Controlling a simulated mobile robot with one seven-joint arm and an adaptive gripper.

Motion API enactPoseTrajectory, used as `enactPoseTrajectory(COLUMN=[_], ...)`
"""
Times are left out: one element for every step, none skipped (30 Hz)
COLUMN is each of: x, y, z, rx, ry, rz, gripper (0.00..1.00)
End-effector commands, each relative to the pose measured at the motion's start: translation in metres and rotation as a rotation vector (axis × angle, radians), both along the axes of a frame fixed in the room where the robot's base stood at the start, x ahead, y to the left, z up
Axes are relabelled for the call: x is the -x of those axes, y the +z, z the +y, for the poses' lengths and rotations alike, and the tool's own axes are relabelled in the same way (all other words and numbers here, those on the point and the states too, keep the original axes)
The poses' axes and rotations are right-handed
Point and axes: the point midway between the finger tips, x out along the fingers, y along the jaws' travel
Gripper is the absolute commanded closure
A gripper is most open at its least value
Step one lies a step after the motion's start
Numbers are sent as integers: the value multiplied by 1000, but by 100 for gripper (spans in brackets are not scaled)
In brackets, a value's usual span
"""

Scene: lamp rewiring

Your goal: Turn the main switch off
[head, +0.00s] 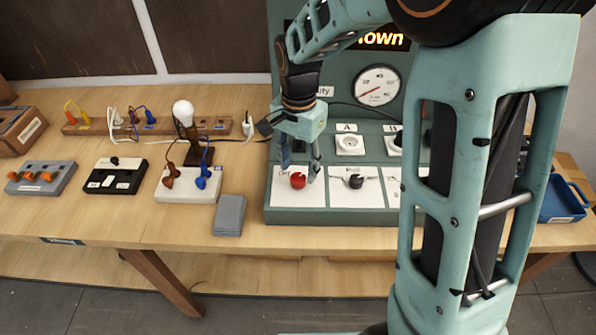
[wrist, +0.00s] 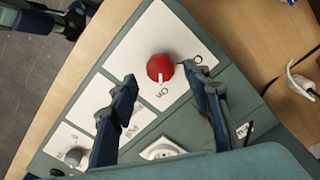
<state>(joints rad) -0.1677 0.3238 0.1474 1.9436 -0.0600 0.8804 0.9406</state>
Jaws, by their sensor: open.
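The main switch is a round red knob (head: 298,181) on a white plate at the left front of the green control panel (head: 345,216). In the wrist view the red knob (wrist: 160,68) shows a white mark pointing toward the word "On". The "Off" label is partly visible to its right there. My gripper (head: 301,169) hangs over the knob, pointing down. Its two fingers are open, one on each side of the knob in the wrist view (wrist: 161,73). I cannot tell whether either finger touches the knob.
A black knob (head: 354,181) sits on the plate to the right. White socket A (head: 349,144) and a round gauge (head: 377,86) are behind. Left of the panel are a grey block (head: 229,215), a bulb (head: 183,112) on a stand and a power strip (head: 82,128).

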Motion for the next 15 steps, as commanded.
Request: enactPoseTrajectory(x=[0, 0, 0, 0, 0, 0, 0, 0, 0, 0, 0, 0, 0, 0, 0], y=[-8, -12, -16, -19, -21, -24, -26, -27, -28, -29, -29, -29, -29, -29, -29], z=[0, 0, 0, 0, 0, 0, 0, 0, 0, 0, 0, 0, 0, 0, 0], rx=[1, 1, 0, 0, 0, 0, 0, -1, -1, -1, 0, 0, 0, 0, 0], ry=[0, 0, -1, -1, -1, -1, -1, -1, -1, -1, -1, -1, -1, -1, -1], rz=[2, 2, 1, 1, 1, 0, 0, -1, -1, -1, -1, -1, -1, -1, -1], gripper=[56, 56, 56, 56, 56, 56, 56, 56, 56, 56, 56, 56, 56, 56, 56])
